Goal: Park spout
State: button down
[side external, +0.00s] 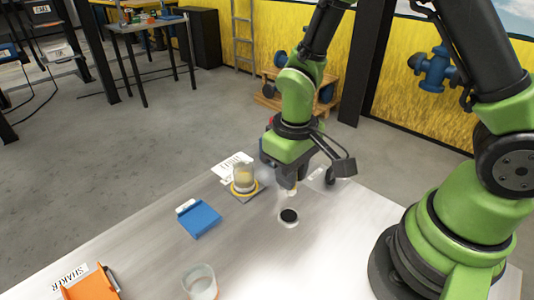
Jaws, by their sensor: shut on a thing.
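My gripper (290,187) points down over the metal table (245,250), right of its middle. It is shut on a small pale piece that shows only as a cream tip below the fingers. The fingers hide most of it, and I cannot tell its full shape or be sure that it is the spout. Just below it on the table is a black round spot with a white rim (289,216). I cannot tell whether the held piece touches the table.
A clear jar with yellowish contents (243,180) stands on a yellow-edged base left of my gripper, near a printed label. A blue tray (200,219), a clear cup (200,283) and an orange tray (90,284) by a SHAKER label lie further left and nearer.

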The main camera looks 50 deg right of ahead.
jog(key=shift+s, duration=0.2)
jog(key=c, duration=1)
grip_release()
jog(key=shift+c, duration=0.2)
jog(key=shift+w+r, duration=0.1)
jog(key=shift+r, duration=2.85)
